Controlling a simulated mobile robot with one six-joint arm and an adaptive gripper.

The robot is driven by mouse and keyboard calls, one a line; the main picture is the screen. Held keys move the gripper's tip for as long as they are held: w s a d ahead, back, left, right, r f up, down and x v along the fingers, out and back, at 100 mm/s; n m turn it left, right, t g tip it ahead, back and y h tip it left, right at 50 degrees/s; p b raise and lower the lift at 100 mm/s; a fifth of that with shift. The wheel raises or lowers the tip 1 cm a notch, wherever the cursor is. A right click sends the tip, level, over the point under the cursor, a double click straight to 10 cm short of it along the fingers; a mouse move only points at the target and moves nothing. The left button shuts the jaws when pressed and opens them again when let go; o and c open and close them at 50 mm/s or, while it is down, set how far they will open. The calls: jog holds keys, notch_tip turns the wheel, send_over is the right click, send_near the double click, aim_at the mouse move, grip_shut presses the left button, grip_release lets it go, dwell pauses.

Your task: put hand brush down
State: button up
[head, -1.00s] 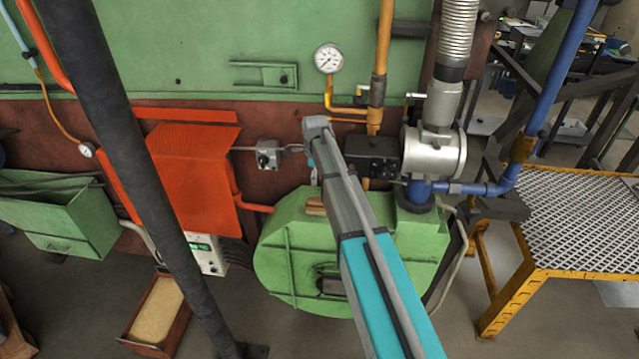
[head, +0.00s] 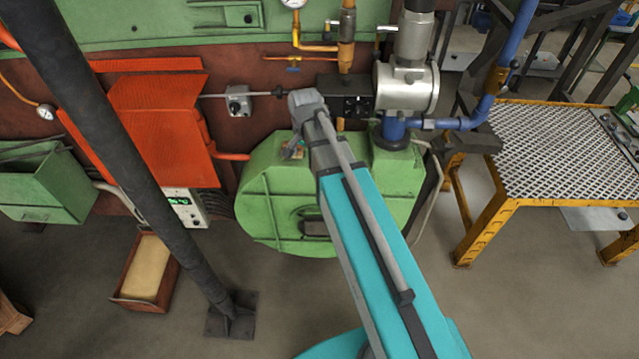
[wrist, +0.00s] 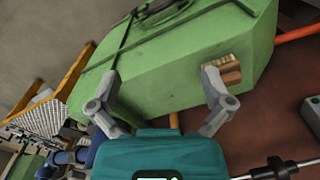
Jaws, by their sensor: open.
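The hand brush (wrist: 230,69), a small block with a wooden side and pale bristles, rests on the green rounded housing (head: 268,205). The housing also fills much of the wrist view (wrist: 165,75). My gripper (wrist: 160,80) is open, with its two fingers spread apart and nothing between the tips. In the wrist view the right finger overlaps part of the brush; I cannot tell whether they touch.
Pipes and a silver valve body (head: 408,88) stand right behind the housing. An orange-red cover (head: 160,130) and a dark slanted post (head: 120,160) are at left. A yellow-framed mesh platform (head: 560,150) is at right. A brown box (head: 145,270) sits on the floor.

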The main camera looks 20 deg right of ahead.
jog(key=s+n, duration=0.8)
jog(key=s, duration=0.3)
jog(key=shift+s+d, duration=0.15)
jog(key=shift+d, duration=0.15)
jog(key=shift+f, duration=0.1)
notch_tip(320, 180, down, 18)
jog(key=b, duration=1.7)
jog(key=shift+r+b, duration=0.25)
jog(key=shift+b, duration=0.1)
jog(key=w+r+m+p, duration=0.6)
jog(key=w+m, duration=0.1)
jog(key=w, duration=0.2)
jog(key=w+a+r+m+p, duration=0.1)
jog(key=w+r+m+p, duration=0.5)
jog(key=w, duration=0.4)
jog(key=w+a+r+m+p, duration=0.1)
jog(key=w+r+m+p, duration=0.5)
jog(key=w+m, duration=0.2)
jog(key=shift+w+r+p, duration=0.3)
jog(key=shift+w, duration=0.8)
